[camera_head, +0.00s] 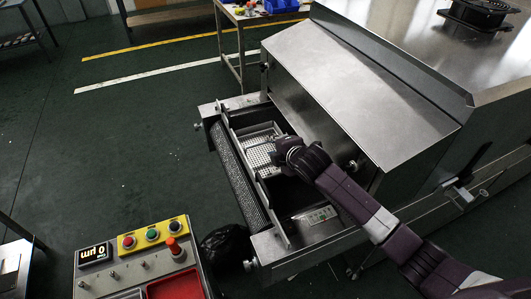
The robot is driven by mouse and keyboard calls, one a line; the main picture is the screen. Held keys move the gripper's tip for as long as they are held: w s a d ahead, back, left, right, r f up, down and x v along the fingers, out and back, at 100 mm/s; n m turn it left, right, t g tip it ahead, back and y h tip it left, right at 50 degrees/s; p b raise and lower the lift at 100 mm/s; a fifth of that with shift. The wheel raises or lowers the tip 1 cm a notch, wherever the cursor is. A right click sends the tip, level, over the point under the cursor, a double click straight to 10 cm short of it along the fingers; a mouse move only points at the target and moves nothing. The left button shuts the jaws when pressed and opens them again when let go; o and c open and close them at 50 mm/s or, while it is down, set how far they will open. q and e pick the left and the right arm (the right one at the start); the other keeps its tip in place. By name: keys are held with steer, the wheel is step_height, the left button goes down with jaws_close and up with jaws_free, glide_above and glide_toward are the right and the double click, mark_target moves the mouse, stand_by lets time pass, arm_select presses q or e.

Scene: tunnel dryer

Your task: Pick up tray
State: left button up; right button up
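A pale metal tray (259,157) with a grid of small holes lies at the mouth of the tunnel dryer (345,85), between the side rails of its conveyor (236,170). My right arm reaches in from the lower right. My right gripper (272,146) is at the tray's right part, over or against it, and covers some of it. The fingers are small and dark here, so I cannot tell whether they are open or shut on the tray's edge. My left gripper is not in view.
A control panel (140,262) with buttons and a red bin (180,286) stands at the lower left. A black rounded object (226,246) is beside the conveyor's near end. A table with a blue bin (281,5) stands behind.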

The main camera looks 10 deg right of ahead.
mark_target(267, 147)
steer(key=shift+w+d+r+p+x, duration=0.1)
steer(key=shift+r+x, duration=0.05)
steer(key=shift+x, duration=0.65)
steer(key=shift+w+d+r+p+x, duration=0.1)
steer(key=shift+x, duration=0.7)
steer(key=shift+w+d+r+p+x, duration=0.1)
steer(key=shift+r+x, duration=0.05)
steer(key=shift+x, duration=0.65)
steer(key=shift+w+a+f, duration=0.1)
steer(key=shift+w+f, duration=0.3)
steer(key=shift+w, duration=0.1)
steer(key=shift+c, duration=0.5)
jaws_close()
steer(key=shift+r, duration=0.15)
